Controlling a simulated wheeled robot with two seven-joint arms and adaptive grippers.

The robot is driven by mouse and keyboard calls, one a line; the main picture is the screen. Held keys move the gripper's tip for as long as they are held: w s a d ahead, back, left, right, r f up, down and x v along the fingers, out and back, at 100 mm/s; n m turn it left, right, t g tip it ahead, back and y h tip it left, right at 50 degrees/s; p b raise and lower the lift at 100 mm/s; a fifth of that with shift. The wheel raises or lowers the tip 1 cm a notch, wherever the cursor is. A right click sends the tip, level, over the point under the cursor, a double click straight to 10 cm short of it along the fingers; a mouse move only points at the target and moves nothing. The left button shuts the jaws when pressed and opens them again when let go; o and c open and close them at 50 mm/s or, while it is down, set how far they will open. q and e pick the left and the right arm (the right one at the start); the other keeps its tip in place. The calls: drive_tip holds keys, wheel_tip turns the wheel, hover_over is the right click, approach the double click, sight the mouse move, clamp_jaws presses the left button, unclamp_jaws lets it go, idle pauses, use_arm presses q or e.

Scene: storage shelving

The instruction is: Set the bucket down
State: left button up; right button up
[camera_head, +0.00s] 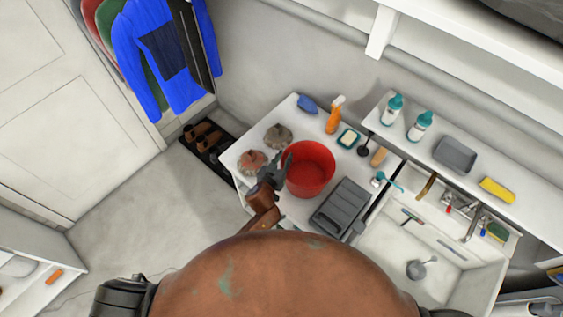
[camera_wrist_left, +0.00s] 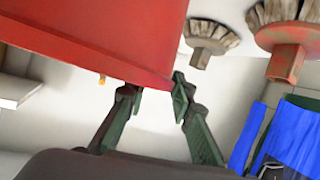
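The red bucket (camera_head: 312,172) is upright over the white counter, left of the grey dish rack. Whether its base touches the counter is hidden. My left gripper (camera_head: 282,168) is at the bucket's left rim. In the left wrist view the bucket (camera_wrist_left: 95,35) fills the upper left. My right gripper is out of view.
Two brushes (camera_head: 278,135) sit left of the bucket on the counter (camera_head: 296,108). An orange spray bottle (camera_head: 334,117) and a soap dish (camera_head: 348,139) stand behind it. The grey dish rack (camera_head: 340,208) is close on the right, before the sink (camera_head: 388,250).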

use_arm(q)
drive_tip(key=v, duration=1.2)
drive_tip(key=s+a+f+g+y, duration=0.1)
drive_tip(key=a+f, duration=0.5)
drive_tip(key=f, duration=0.4)
drive_tip(key=s+a+f+g+y, duration=0.1)
drive_tip(key=a+f, duration=0.5)
drive_tip(key=f, duration=0.3)
drive_tip(key=s+a+f+g, duration=0.1)
drive_tip(key=s+a+f, duration=0.1)
drive_tip(key=s+f, duration=0.35)
drive_tip(key=s+a+f+g, duration=0.2)
drive_tip(key=s+a+f, duration=0.1)
drive_tip(key=f, duration=0.5)
drive_tip(key=s+a+f+g+y, duration=0.1)
drive_tip(key=s+a+f+g, duration=0.15)
drive_tip(key=s+f, duration=0.6)
drive_tip(key=s+a+f+g+y, duration=0.1)
drive_tip(key=s+a+f, duration=0.3)
drive_tip(key=s+f, duration=0.4)
drive_tip(key=s+a+f+g, duration=0.1)
drive_tip(key=s+f, duration=0.1)
drive_tip(key=s, duration=0.8)
drive_tip(key=s+a+f+g, duration=0.2)
drive_tip(key=s+f, duration=0.1)
drive_tip(key=s, duration=0.7)
drive_tip(key=shift+s+a, duration=0.15)
drive_tip(key=shift+s, duration=0.05)
drive_tip(key=shift+f, duration=0.1)
